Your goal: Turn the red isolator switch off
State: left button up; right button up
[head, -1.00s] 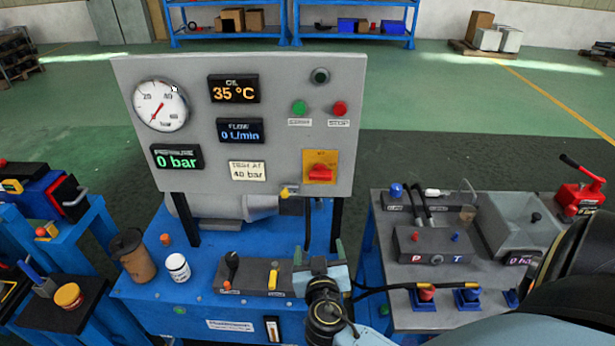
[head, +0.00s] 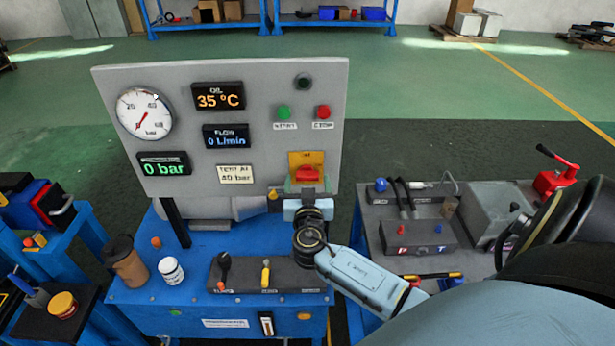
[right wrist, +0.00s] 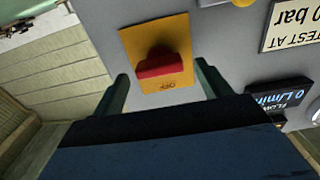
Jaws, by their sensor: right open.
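The red isolator switch (head: 306,174) sits on a yellow plate (head: 295,158) at the lower right of the grey panel. My right gripper (head: 306,192) is just in front of and below the switch in the head view, partly hiding the plate's lower edge. In the wrist view its two fingers (right wrist: 160,88) are spread, one either side of the handle, with nothing between them touching. My left gripper is not in view.
The grey panel (head: 225,130) carries a gauge (head: 144,113), displays, a green button (head: 284,112) and a red stop button (head: 323,112). Levers stand on the blue bench (head: 140,285) below. A second bench with a crane-side block (head: 420,236) stands to the right.

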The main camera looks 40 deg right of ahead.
jog(key=shift+w+d, duration=0.45)
jog(key=shift+w, duration=0.05)
jog(key=c, duration=1)
